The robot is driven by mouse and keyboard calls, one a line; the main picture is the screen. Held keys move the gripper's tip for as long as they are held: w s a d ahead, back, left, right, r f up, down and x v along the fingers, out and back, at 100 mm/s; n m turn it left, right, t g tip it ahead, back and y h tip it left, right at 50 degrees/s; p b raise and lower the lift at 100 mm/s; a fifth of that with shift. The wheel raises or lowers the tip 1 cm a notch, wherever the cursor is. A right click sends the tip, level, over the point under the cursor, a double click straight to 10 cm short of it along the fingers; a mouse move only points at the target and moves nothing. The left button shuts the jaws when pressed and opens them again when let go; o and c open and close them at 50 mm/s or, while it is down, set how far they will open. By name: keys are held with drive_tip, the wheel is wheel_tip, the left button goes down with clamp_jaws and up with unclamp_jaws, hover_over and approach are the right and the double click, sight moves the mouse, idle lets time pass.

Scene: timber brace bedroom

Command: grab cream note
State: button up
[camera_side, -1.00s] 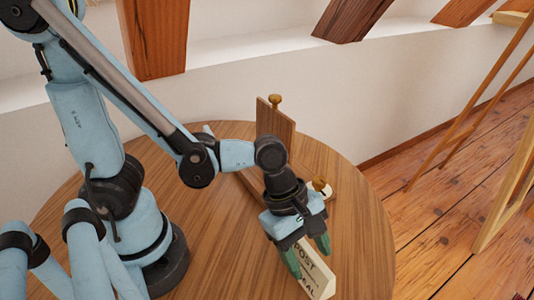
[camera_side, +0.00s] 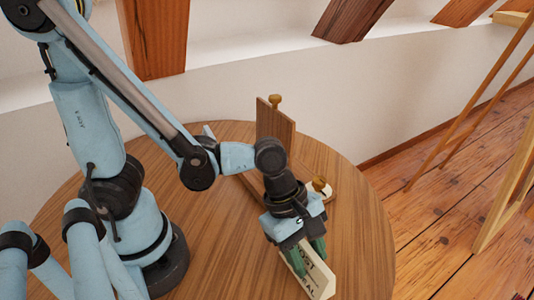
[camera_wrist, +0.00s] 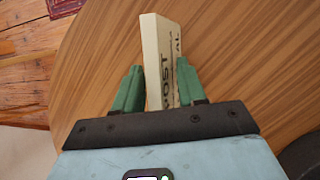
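The cream note (camera_side: 321,278) is a folded, tent-like card with dark lettering, standing near the front right of the round wooden table. The fingers hide part of the lettering. The note seems to be still at table level.
An upright wooden panel with a knob (camera_side: 276,122) stands behind my gripper on the table (camera_side: 225,235). A small piece with a cream and brass top (camera_side: 320,187) lies beside it. The table's right side is clear. A wooden easel-like frame (camera_side: 500,190) stands on the floor.

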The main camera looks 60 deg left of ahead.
drive_tip(key=c, duration=0.6)
drive_tip(key=shift+r, duration=0.1)
drive_tip(key=shift+c, duration=0.3)
